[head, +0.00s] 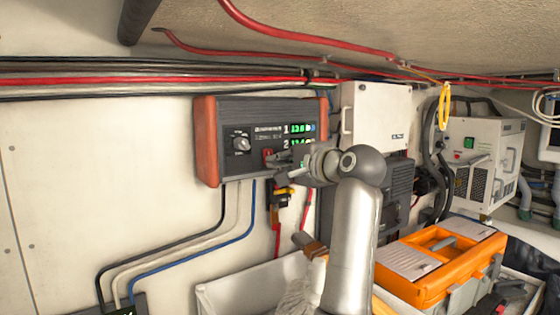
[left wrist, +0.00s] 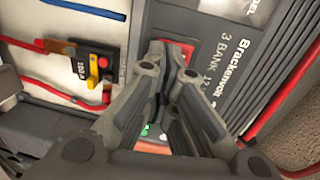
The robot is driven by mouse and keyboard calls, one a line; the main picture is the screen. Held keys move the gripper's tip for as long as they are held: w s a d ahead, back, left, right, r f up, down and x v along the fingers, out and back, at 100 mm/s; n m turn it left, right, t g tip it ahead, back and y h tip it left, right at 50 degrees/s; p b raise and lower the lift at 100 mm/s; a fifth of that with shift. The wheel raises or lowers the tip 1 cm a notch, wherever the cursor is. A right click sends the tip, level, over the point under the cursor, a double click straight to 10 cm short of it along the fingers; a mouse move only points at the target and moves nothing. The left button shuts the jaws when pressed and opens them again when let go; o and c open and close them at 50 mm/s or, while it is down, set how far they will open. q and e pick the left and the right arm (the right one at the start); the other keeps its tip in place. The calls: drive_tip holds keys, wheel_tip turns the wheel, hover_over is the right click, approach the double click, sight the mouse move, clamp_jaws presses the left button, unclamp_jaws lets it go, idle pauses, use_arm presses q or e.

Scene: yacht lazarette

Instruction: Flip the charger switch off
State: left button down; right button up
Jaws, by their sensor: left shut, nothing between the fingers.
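The charger (head: 222,115) is a dark grey box with reddish-brown ends, mounted on the white wall, with a round knob and green displays. Its red switch (head: 268,154) sits low on the front face, just left of my left gripper (head: 284,168). In the left wrist view the charger's face (left wrist: 210,30) fills the upper middle, and the red switch (left wrist: 186,49) shows right behind the fingertips, partly hidden. My left gripper (left wrist: 164,62) is shut and empty, its tips close to the switch; I cannot tell if they touch. The switch's position is not clear.
A breaker with a yellow lever (head: 284,194) hangs below the charger; it also shows in the left wrist view (left wrist: 96,68). A white cabinet (head: 375,115) is to the right. An orange toolbox (head: 420,288) stands lower right. Cables run along the wall below the charger.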

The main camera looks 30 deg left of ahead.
use_arm(q)
drive_tip(key=r, duration=0.9)
drive_tip(key=shift+s+d+r, duration=0.1)
drive_tip(key=shift+d+r, duration=0.15)
drive_tip(key=shift+d, duration=0.05)
drive_tip(key=shift+a+r, duration=0.15)
drive_tip(key=shift+r, duration=0.2)
